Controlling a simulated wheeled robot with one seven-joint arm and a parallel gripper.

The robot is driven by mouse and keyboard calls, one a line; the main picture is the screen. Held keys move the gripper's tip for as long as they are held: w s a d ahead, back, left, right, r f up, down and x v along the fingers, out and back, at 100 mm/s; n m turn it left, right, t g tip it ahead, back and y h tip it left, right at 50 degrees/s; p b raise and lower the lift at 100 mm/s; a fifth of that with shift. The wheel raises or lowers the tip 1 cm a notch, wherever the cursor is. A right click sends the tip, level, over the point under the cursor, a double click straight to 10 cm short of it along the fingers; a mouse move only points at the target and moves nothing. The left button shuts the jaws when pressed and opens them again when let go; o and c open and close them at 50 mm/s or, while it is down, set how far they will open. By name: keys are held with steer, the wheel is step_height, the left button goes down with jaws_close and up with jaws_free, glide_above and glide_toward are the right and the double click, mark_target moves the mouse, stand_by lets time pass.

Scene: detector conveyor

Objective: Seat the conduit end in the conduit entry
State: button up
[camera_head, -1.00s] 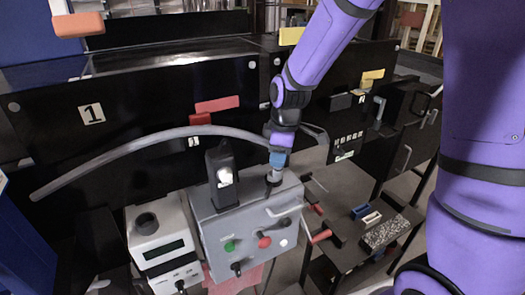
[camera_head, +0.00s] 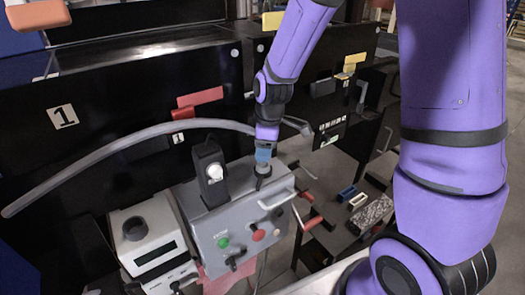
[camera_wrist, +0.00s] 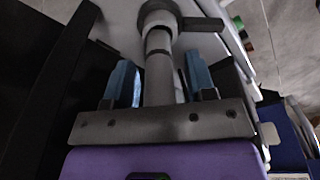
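The conduit (camera_head: 120,146) is a long grey curved tube, arching from the far left to my gripper (camera_head: 263,154) in the head view. Its end points down at the conduit entry (camera_head: 263,183), a dark round collar on top of the grey control box (camera_head: 222,221). In the wrist view the conduit end (camera_wrist: 158,70), pale with dark bands, runs up to the round grey entry ring (camera_wrist: 158,12) and appears to meet or enter it; the depth is hidden. My gripper's blue fingers (camera_wrist: 161,80) stand either side of the conduit, with visible gaps. The gripper is open around it.
A black upright block with a white knob (camera_head: 210,174) stands on the box beside the entry. A white instrument (camera_head: 149,236) is left of the box. A handle and red-tipped levers (camera_head: 311,222) stick out on the right. Black cabinets (camera_head: 110,118) rise behind.

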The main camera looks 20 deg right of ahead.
steer(key=shift+s+a+f, duration=0.1)
steer(key=shift+s+f, duration=0.25)
steer(key=shift+f, duration=0.1)
steer(key=shift+r, duration=0.2)
steer(key=r, duration=0.6)
steer(key=d+r, duration=0.1)
steer(key=r, duration=0.3)
steer(key=shift+w, duration=0.2)
steer(key=shift+s+d+r, duration=0.1)
steer(key=shift+d+r, duration=0.05)
steer(key=shift+r, duration=0.45)
steer(key=shift+s+d+r, duration=0.1)
steer(key=shift+s+r, duration=0.1)
steer(key=shift+r, duration=0.25)
steer(key=s+d+r+m+t, duration=0.2)
steer(key=s+r+m, duration=0.4)
steer(key=s, duration=0.4)
steer(key=s+d+r+m+t+h, duration=0.1)
steer(key=s+d+r+m+t, duration=0.1)
steer(key=s+r+m, duration=0.4)
steer(key=s+d+m, duration=0.1)
steer(key=s, duration=0.4)
steer(key=shift+d+r, duration=0.25)
steer(key=shift+r, duration=0.15)
